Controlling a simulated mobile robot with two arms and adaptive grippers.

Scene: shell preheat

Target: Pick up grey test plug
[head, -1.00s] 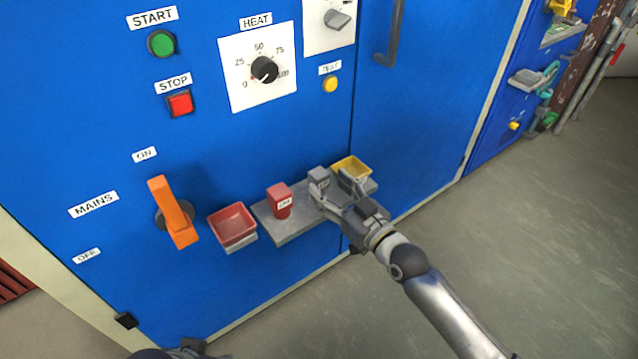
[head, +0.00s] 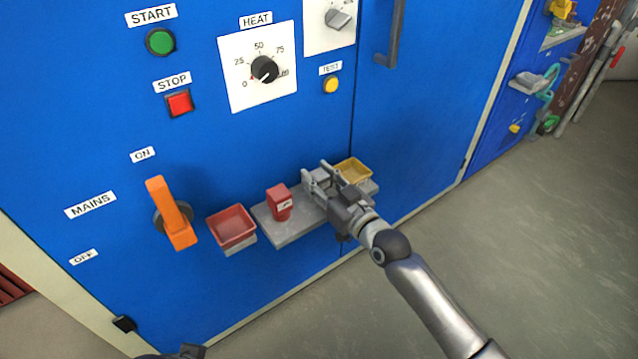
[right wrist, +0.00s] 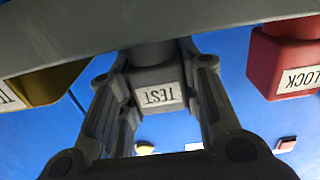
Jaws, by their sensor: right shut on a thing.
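The grey test plug (right wrist: 155,92), with a white TEST label, is between the fingers of my right gripper (head: 322,178) at the right part of the grey shelf (head: 290,230). In the right wrist view the fingers of my right gripper (right wrist: 160,110) lie against both sides of the plug, shut on it. The plug's top end meets the shelf in that view. In the head view the gripper mostly hides the plug. My left gripper does not show clearly; only a dark part of my own body is at the bottom edge.
A red plug labelled LOCK (right wrist: 285,62) stands on the shelf left of my gripper in the head view (head: 279,203). A yellow tray (head: 354,170) is close by on the right. A red tray (head: 231,225) and an orange mains lever (head: 171,213) are further left.

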